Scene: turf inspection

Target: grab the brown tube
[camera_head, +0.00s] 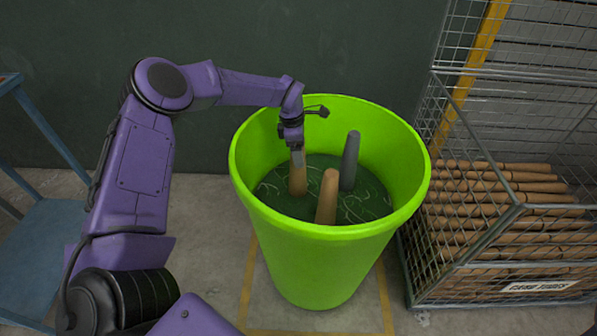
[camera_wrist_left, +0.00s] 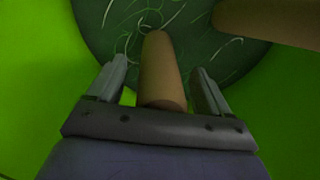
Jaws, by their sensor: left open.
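My left gripper (camera_head: 297,156) reaches down into a bright green bin (camera_head: 318,262). It is open. Its fingers stand on either side of the upper end of a brown tube (camera_head: 298,180), which rises from the bin's dark green floor. In the left wrist view the same tube (camera_wrist_left: 161,72) lies between the two spread fingers, with a gap visible on the left side. A second brown tube (camera_head: 327,197) leans in the bin nearer the front, and it also shows at the upper right of the left wrist view (camera_wrist_left: 265,22). My right gripper is not in view.
A dark grey tube (camera_head: 350,162) leans in the bin to the right of both brown tubes. A wire cage (camera_head: 512,215) of stacked brown tubes stands close to the bin's right. A blue table (camera_head: 42,240) is at the left. A dark green wall (camera_head: 330,45) is behind.

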